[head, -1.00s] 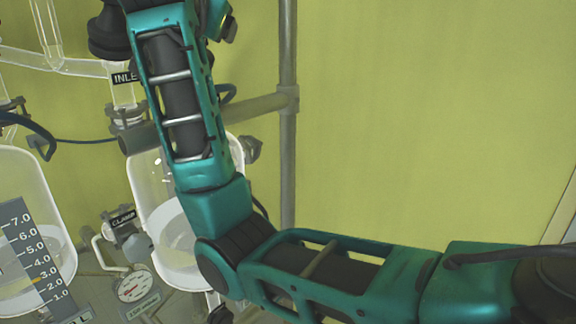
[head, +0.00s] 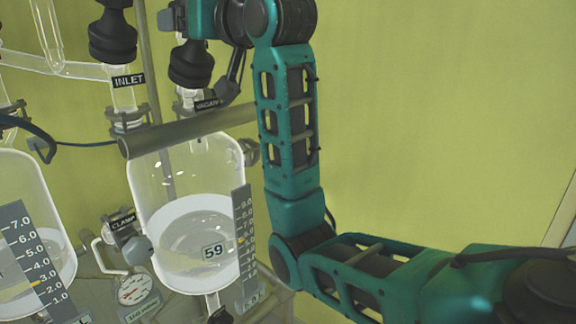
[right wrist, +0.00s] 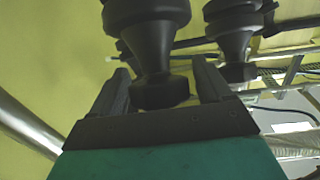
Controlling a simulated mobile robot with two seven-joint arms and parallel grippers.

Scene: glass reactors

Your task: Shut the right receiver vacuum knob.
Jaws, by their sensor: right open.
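The vacuum knob (head: 190,64) is a black ribbed knob above the small "VACUUM" label (head: 208,104), on top of the right glass receiver (head: 180,190). My right gripper (head: 176,18) is at the top of the head view, right by the knob's upper part. In the right wrist view my right gripper (right wrist: 160,82) is open, with one finger on each side of a black knob (right wrist: 150,45), which appears to be the vacuum knob. I cannot tell whether the fingers touch it. My left gripper is not in view.
The black inlet knob (head: 112,38) stands close on the left, above the "INLET" label (head: 128,81). A second black knob (right wrist: 232,40) shows behind in the right wrist view. A grey horizontal bar (head: 185,131) crosses the receiver's top. The wall area at right is clear.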

